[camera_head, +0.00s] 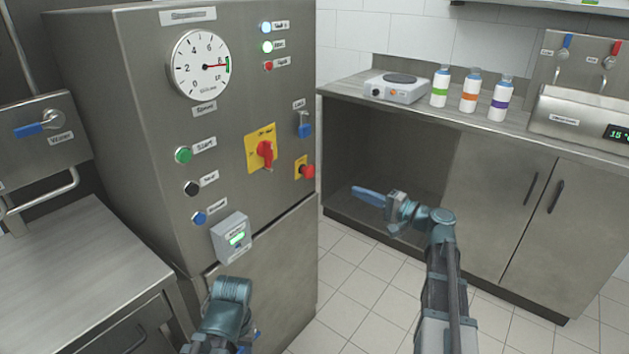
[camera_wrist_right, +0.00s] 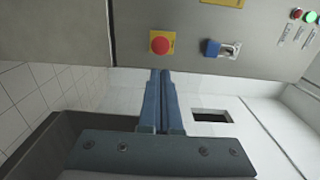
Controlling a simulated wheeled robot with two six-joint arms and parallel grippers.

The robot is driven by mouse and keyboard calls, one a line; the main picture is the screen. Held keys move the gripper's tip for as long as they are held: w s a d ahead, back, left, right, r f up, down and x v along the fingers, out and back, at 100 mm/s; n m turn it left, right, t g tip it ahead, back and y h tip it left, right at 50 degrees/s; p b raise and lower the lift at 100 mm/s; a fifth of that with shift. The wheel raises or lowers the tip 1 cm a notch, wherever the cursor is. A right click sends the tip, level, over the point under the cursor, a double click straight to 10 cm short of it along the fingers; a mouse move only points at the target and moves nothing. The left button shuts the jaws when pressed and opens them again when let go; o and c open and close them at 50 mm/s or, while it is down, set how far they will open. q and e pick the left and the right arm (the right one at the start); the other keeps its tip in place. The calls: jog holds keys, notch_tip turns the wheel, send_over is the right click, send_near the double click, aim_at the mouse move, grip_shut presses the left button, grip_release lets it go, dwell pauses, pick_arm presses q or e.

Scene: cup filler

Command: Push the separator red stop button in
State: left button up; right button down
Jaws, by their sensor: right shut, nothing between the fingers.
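The red stop button (camera_head: 307,171) sits on a yellow plate on the right part of the steel cabinet front (camera_head: 225,130). In the right wrist view the red button (camera_wrist_right: 160,45) is just beyond my fingertips. My right gripper (camera_head: 357,192) is shut and empty, to the right of the button in the head view and apart from it. In the right wrist view the closed blue fingers (camera_wrist_right: 160,74) point toward the button. My left arm (camera_head: 230,292) shows at the bottom of the head view; its fingers are mostly hidden.
A red rotary switch (camera_head: 265,151) on a yellow plate and a blue padlock-like part (camera_head: 304,128) are near the button. Green, black and blue buttons line the panel's left. A counter (camera_head: 420,105) with a hot plate and bottles stands right. Floor between is clear.

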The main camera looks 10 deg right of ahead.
aim_at(311, 173)
dwell(0.3)
jog(key=x, duration=1.4)
